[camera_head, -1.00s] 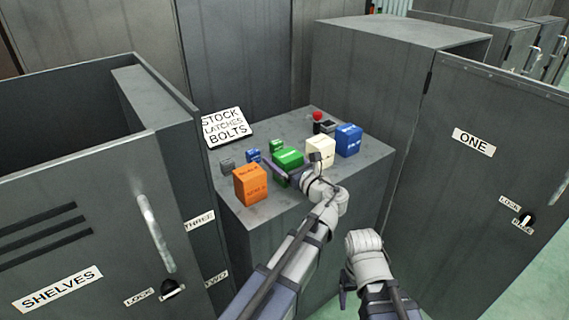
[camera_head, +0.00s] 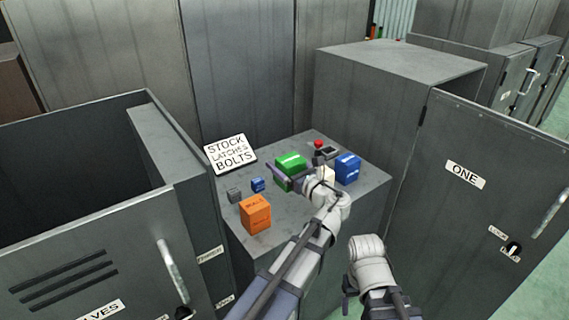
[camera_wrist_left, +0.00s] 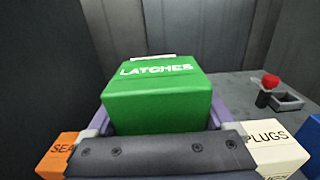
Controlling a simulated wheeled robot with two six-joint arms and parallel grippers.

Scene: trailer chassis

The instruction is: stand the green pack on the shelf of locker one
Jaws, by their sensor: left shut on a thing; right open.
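My left gripper (camera_head: 290,180) is shut on the green pack (camera_head: 291,166). In the left wrist view the green pack (camera_wrist_left: 157,100) sits upright between the two fingers, with LATCHES on its top. It appears lifted above the grey counter top. Locker one (camera_head: 400,62) stands right of the counter. Its door (camera_head: 480,215), marked ONE, is swung out towards me, showing its outer face. The shelf inside is hidden behind the door. My right gripper (camera_head: 347,291) is open and empty, low in front of the counter.
The counter (camera_head: 300,225) holds an orange box (camera_head: 255,214), a blue box (camera_head: 347,168), a cream PLUGS box (camera_head: 327,174), small grey and blue blocks, a sign (camera_head: 230,153) and a red-knobbed thing (camera_head: 319,145). The SHELVES locker (camera_head: 90,230) stands at the left.

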